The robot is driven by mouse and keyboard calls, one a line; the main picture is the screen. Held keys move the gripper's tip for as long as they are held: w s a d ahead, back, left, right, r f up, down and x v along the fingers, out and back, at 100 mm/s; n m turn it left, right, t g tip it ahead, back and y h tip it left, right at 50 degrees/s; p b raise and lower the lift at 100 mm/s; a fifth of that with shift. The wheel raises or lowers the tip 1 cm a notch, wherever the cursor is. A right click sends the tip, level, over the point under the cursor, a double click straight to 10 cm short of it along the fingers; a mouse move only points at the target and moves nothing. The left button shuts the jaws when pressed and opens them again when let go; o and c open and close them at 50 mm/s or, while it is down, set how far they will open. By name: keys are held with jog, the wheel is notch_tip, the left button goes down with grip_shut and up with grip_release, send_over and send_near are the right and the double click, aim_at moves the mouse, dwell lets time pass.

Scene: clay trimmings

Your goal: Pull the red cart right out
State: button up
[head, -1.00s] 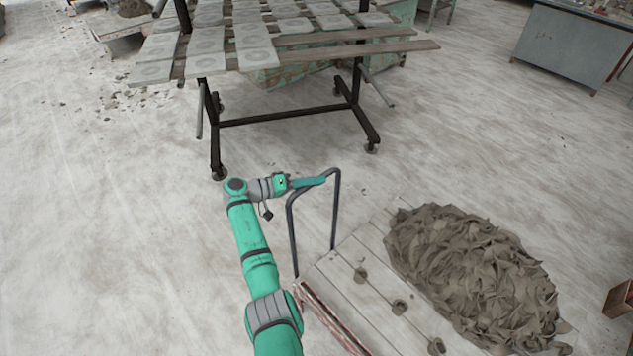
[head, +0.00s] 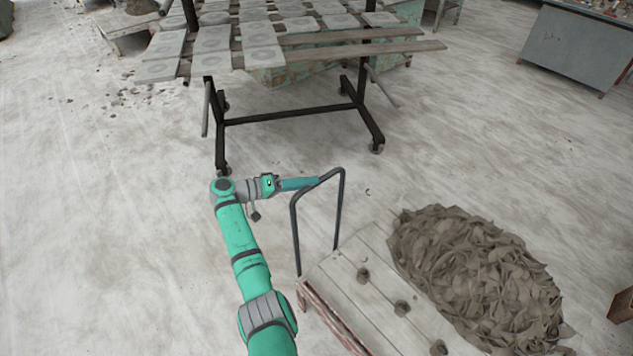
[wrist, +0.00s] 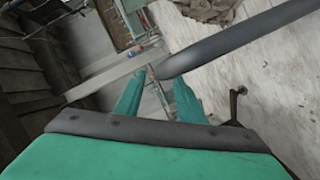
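The cart (head: 348,285) stands at the lower middle of the head view. It has a pale plank deck, a reddish edge and a dark bent-tube handle (head: 342,215) rising at its far left end. My gripper (head: 317,181) reaches from the left to the top of this handle. In the wrist view my gripper (wrist: 160,78) has its two teal fingers spread apart.
A heap of grey-brown clay trimmings (head: 475,270) and several small clay lumps lie on the deck. A wheeled black rack (head: 290,115) with boards of tiles stands behind the handle. A grey cabinet (head: 575,50) is at the far right. The floor to the left is open.

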jog(key=shift+v, duration=2.75)
